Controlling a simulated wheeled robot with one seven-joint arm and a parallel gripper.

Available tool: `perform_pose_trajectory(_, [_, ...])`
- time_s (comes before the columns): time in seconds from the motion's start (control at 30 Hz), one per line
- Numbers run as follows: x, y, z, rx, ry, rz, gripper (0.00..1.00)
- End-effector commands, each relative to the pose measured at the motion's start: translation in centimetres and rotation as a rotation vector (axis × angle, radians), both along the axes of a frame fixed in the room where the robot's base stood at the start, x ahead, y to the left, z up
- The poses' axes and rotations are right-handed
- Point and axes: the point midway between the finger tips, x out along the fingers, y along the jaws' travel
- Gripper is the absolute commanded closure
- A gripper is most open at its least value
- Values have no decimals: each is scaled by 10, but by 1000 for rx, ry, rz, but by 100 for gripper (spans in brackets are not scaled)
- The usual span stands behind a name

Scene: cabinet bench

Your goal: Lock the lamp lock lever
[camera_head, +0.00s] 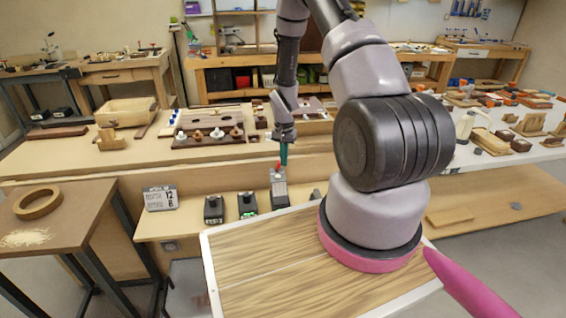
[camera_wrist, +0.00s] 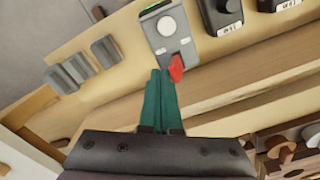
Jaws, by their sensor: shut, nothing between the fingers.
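The lamp lock is a grey box (camera_head: 279,190) on the narrow shelf, with a red lever (camera_head: 278,167) at its top. In the wrist view the box (camera_wrist: 158,46) shows a round white lamp or button (camera_wrist: 166,26), and the red lever (camera_wrist: 176,68) sticks out at the end nearest my gripper. My gripper (camera_head: 283,160) has teal fingers, closed together and empty, pointing down at the lever. In the wrist view the fingertips (camera_wrist: 161,73) lie just left of the lever. I cannot tell whether they touch it.
Black boxes (camera_head: 213,208) (camera_head: 247,204) and a calendar-like sign (camera_head: 160,198) stand left of the lamp lock. Behind is a workbench with a dark rack of knobs (camera_head: 208,136). A side table (camera_head: 75,208) stands at the left.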

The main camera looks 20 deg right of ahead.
Motion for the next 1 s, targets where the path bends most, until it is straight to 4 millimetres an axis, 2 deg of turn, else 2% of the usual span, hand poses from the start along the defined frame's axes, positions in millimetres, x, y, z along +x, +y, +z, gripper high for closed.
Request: perform_pose_trajectory(1.0, [6,25,0,0,0,2,100])
